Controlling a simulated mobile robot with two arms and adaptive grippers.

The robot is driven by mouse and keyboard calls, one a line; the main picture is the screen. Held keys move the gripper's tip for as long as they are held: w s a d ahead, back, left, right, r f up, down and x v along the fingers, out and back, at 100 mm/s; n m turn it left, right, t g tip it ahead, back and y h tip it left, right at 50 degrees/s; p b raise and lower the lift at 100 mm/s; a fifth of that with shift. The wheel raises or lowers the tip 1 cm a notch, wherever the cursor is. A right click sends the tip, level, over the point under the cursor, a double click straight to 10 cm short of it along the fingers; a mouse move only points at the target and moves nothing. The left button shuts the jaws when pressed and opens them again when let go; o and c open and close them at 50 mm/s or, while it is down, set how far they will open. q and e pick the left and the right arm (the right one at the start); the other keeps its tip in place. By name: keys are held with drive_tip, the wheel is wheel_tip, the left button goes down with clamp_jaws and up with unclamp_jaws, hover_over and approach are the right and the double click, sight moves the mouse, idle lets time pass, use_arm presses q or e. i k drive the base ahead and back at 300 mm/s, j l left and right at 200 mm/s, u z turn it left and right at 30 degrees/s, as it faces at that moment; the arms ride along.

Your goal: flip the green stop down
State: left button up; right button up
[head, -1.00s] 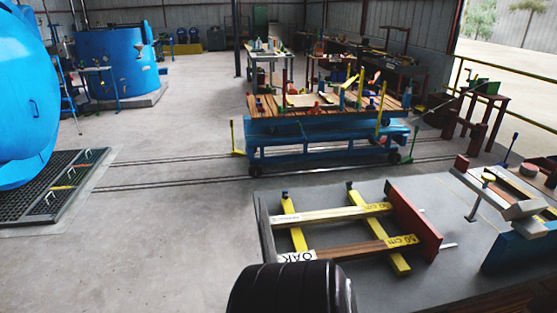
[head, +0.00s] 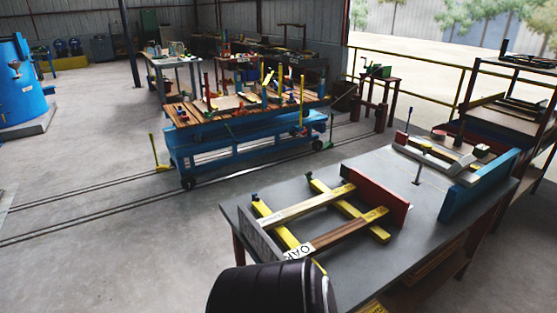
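A thin green upright piece, which looks like the green stop (head: 330,131), stands on the floor by the right end of the blue cart (head: 190,150). It is small in the head view, and its foot lies close to the cart's wheel. It appears upright. A similar yellow upright stop (head: 154,150) stands at the cart's left end. Neither of my grippers shows in the head view.
A grey table (head: 330,210) with yellow bars, wooden strips and a red board fills the near right. Floor rails run under the cart. Open concrete floor (head: 100,240) lies at left. A yellow railing (head: 420,85) stands behind.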

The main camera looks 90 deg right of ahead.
sight(308, 175)
drive_tip(key=i+z, duration=0.2)
drive_tip(key=z, duration=0.3)
drive_tip(key=i+z, duration=0.2)
drive_tip(key=z, duration=0.3)
drive_tip(key=i+z, duration=0.2)
drive_tip(key=z, duration=0.3)
drive_tip(key=i+j+z, duration=0.15)
drive_tip(key=z, duration=0.35)
